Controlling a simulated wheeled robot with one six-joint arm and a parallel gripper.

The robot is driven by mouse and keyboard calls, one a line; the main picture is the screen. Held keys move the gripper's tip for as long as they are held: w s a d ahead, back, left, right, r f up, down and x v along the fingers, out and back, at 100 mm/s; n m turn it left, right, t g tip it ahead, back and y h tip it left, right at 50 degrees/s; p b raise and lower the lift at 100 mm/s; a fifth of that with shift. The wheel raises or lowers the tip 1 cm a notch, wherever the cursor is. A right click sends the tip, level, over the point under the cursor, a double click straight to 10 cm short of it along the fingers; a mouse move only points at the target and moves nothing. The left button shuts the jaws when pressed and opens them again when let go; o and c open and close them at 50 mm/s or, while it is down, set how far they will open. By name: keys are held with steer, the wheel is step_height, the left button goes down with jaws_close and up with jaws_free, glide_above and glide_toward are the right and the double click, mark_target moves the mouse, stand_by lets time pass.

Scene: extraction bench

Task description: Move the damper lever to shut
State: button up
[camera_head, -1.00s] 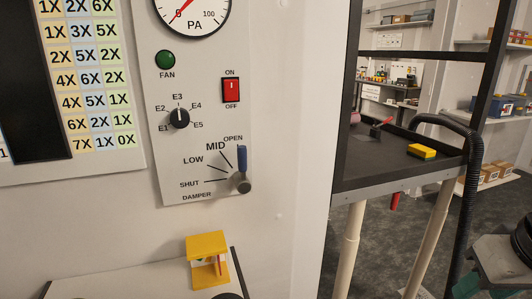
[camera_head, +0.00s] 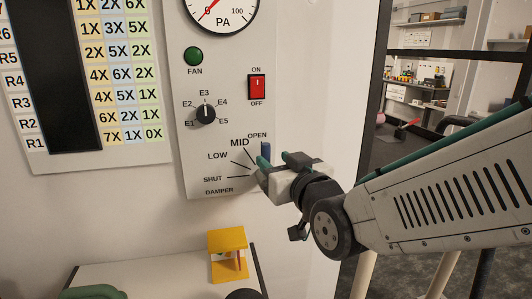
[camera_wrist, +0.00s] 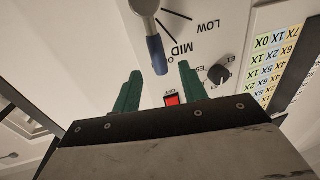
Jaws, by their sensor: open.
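The damper lever (camera_head: 266,150) has a blue handle standing near upright, at the OPEN mark of the damper scale (camera_head: 233,158). SHUT is at the scale's lower left. My gripper (camera_head: 274,160) is at the lever from the right and hides its pivot in the head view. In the wrist view, which is upside down, the blue handle (camera_wrist: 156,54) hangs from its grey hub (camera_wrist: 145,6). Its free end shows between the two green fingertips of my gripper (camera_wrist: 160,68), with a gap on each side. The fingers are open; whether they reach past the handle in depth is unclear.
Above the scale are a black selector knob (camera_head: 205,114), a red fan switch (camera_head: 257,87) and a green lamp (camera_head: 193,56). A yellow block-like holder (camera_head: 228,256) stands on a ledge below the panel. A dark shelf frame stands at right behind my arm.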

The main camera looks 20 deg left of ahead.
mark_target(269, 155)
steer(key=x, duration=0.5)
steer(key=shift+w+a, duration=0.25)
steer(key=shift+w, duration=0.05)
jaws_close()
